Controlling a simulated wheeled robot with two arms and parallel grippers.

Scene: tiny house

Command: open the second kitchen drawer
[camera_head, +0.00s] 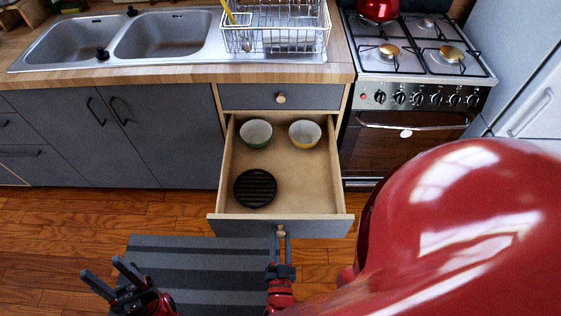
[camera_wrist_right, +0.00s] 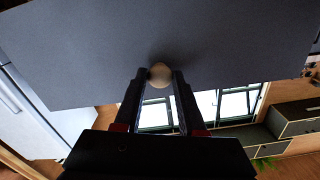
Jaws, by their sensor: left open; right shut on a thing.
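The second kitchen drawer (camera_head: 290,180) is pulled well out below a closed top drawer (camera_head: 245,97). Its grey front (camera_head: 320,228) faces me. Inside are a green bowl (camera_head: 256,134), a yellow bowl (camera_head: 304,134) and a round black slatted trivet (camera_head: 255,188). My right gripper (camera_head: 281,240) is at the drawer's front, shut on its round knob. In the right wrist view the knob (camera_wrist_right: 160,75) sits between the two fingers against the grey front (camera_wrist_right: 160,30).
A striped grey mat (camera_head: 190,250) lies on the wooden floor in front of the cabinets. A stove with oven (camera_head: 410,100) stands right of the drawer. A double sink (camera_head: 160,35) and dish rack (camera_head: 275,30) are on the counter. My red arm covers the lower right.

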